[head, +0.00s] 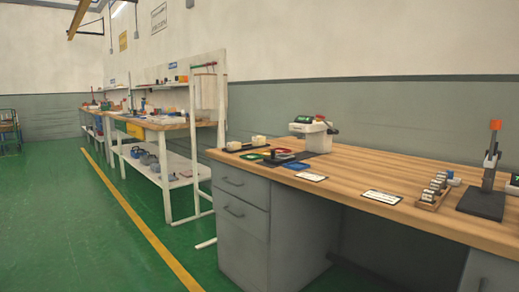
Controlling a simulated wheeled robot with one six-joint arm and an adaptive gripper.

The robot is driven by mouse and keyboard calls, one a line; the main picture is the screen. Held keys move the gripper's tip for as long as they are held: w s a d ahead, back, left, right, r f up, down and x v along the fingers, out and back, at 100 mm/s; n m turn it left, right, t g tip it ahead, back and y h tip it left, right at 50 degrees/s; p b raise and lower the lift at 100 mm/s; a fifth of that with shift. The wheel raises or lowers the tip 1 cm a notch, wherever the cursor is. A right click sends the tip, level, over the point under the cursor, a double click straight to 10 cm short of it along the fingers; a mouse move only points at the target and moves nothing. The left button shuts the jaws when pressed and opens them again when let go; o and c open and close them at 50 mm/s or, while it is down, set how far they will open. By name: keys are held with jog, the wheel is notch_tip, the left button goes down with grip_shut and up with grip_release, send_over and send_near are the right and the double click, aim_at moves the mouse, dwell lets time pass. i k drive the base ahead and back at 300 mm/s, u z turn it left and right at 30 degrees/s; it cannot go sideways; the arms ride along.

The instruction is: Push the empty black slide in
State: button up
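A white machine (308,127) with a dark green display stands at the back left of the wooden workbench (350,168). A dark flat piece (319,155) lies at its front; I cannot tell whether this is the black slide, or whether a slide is out or in. Left of it, a low black strip (238,151) carries two cream blocks (258,141). My gripper is not in view.
White cards (382,197), a wooden rack of small cylinders (433,190) and an orange-topped stand (483,203) are further right. Grey drawers (242,210) support the bench. Green floor (75,235) is clear at left.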

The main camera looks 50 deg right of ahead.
aim_at(280, 155)
jog(key=z, duration=0.7)
jog(key=i, duration=1.2)
jog(key=z, duration=1.05)
jog(key=i, duration=0.2)
jog(key=z, duration=0.2)
